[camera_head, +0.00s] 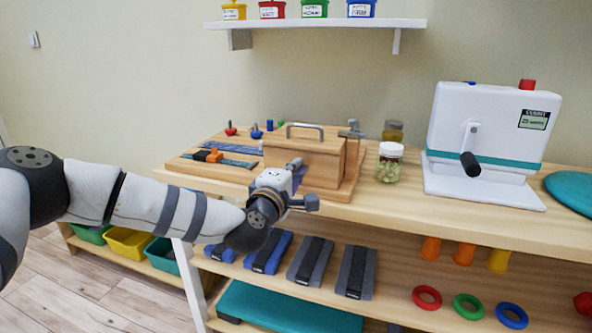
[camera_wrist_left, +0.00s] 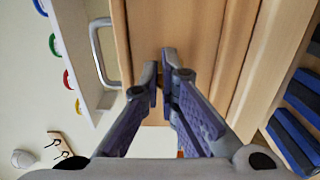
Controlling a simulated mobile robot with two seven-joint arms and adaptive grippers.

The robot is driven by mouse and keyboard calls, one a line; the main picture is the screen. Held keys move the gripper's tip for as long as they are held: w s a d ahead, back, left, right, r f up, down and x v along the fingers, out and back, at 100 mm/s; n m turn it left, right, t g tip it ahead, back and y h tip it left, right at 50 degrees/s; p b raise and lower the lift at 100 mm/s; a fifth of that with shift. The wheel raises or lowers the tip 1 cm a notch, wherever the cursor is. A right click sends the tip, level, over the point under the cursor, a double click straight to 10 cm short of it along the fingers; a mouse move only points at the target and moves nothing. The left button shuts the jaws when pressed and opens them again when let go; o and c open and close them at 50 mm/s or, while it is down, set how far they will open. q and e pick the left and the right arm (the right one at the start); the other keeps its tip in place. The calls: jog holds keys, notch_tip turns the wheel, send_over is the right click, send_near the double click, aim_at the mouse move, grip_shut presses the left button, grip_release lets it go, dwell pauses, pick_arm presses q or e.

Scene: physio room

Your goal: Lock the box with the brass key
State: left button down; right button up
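The wooden box (camera_head: 320,160) sits on a wooden board on the bench, with a grey metal handle on top and metal fittings at its right end. Its wood fills the upper middle of the left wrist view (camera_wrist_left: 195,25). My right gripper is not in view.
Boards with small knobbed pieces (camera_head: 231,129) lie left of the box. A lidded jar (camera_head: 389,163) and a white machine with a crank (camera_head: 490,130) stand to the right. A shelf (camera_head: 330,23) hangs above. Clear bench lies in front of the jar.

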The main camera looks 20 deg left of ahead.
pick_arm(q)
jog(key=shift+s+f, duration=0.2)
jog(key=shift+f, duration=0.9)
jog(key=c, duration=1.4)
grip_release()
jog(key=shift+r, duration=0.35)
jog(key=shift+w, duration=0.2)
jog(key=shift+r, duration=0.1)
jog(key=s, duration=1.2)
jog(key=shift+a, duration=0.2)
